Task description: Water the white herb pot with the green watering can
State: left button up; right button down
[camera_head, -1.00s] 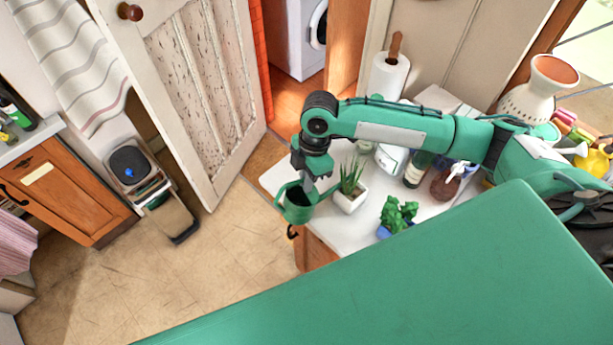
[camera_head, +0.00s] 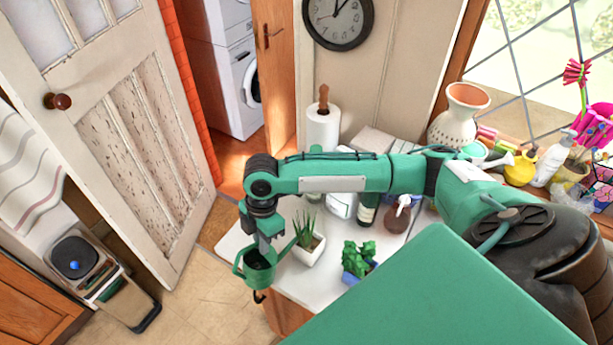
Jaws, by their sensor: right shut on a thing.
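The green watering can (camera_head: 258,270) hangs from my right gripper (camera_head: 268,243), which is shut on it at the left end of the white counter. The can looks roughly upright. The white herb pot (camera_head: 309,250), a white rectangular planter with a spiky green plant (camera_head: 304,229), stands on the counter just right of the can. The can's spout points up toward the plant. My fingertips are partly hidden by the can and the wrist. My left gripper is not in view.
A blue pot with a leafy plant (camera_head: 357,260) stands right of the white pot. Bottles (camera_head: 368,208) and a paper towel roll (camera_head: 322,128) stand behind, partly under my arm. A patterned vase (camera_head: 459,115) is at the back right. Floor is open to the left.

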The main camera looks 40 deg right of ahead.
jog(key=shift+r, duration=0.15)
jog(key=shift+d+r+y+p, duration=0.3)
jog(key=shift+r+y+p, duration=0.15)
jog(key=shift+y, duration=0.05)
jog(key=shift+d+r, duration=0.1)
jog(key=shift+r, duration=0.05)
jog(key=shift+r+y, duration=0.1)
jog(key=shift+y, duration=0.2)
jog(key=shift+d+r, duration=0.15)
jog(key=shift+r, duration=0.05)
jog(key=shift+w+r, duration=0.1)
dwell(0.9)
dwell(0.7)
